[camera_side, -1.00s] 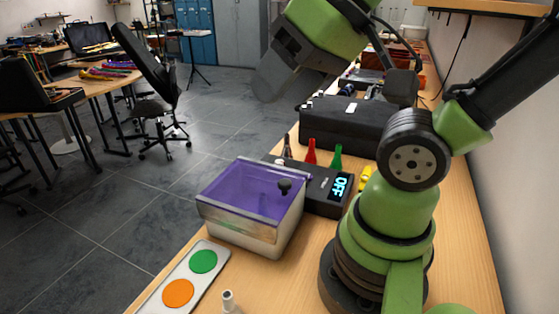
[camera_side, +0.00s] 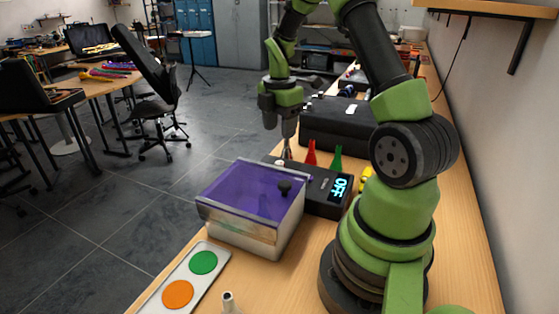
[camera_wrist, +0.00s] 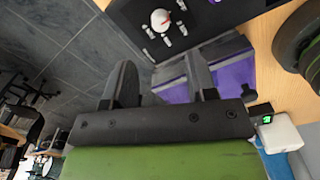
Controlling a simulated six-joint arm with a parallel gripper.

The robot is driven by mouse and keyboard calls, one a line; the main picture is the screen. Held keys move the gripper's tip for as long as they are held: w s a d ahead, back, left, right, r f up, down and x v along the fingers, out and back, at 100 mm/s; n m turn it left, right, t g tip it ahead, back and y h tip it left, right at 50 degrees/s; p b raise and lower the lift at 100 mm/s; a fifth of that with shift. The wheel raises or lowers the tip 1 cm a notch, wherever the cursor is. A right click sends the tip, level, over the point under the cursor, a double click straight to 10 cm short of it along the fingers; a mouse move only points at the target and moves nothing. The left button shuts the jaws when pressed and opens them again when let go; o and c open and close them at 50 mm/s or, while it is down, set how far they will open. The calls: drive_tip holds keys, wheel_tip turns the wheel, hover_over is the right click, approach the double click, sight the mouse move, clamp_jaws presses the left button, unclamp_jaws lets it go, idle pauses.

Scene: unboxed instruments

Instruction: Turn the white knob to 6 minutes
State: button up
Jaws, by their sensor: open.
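The white knob (camera_wrist: 160,19) shows in the wrist view at the top, with a red mark on its face. It sits on the black device (camera_wrist: 128,18); the minute markings are too small to read. In the side view the device (camera_side: 318,202) has a lit display reading OFF (camera_side: 340,188). My gripper (camera_side: 287,150) points down by the device's far left end in the side view, where the knob is hard to make out. In the wrist view my gripper (camera_wrist: 161,62) is open and empty, its fingers apart from the knob.
A box with a purple lid (camera_side: 245,190) stands in front of the device. Red (camera_side: 310,153) and green (camera_side: 337,158) cone-shaped pieces stand behind it, and a large black case (camera_side: 345,130) lies beyond. A panel with green and orange discs (camera_side: 210,277) is at the front.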

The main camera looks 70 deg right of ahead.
sight(280, 163)
wheel_tip(280, 163, down, 10)
drive_tip(key=shift+r, duration=0.15)
idle(0.3)
drive_tip(key=c, duration=0.9)
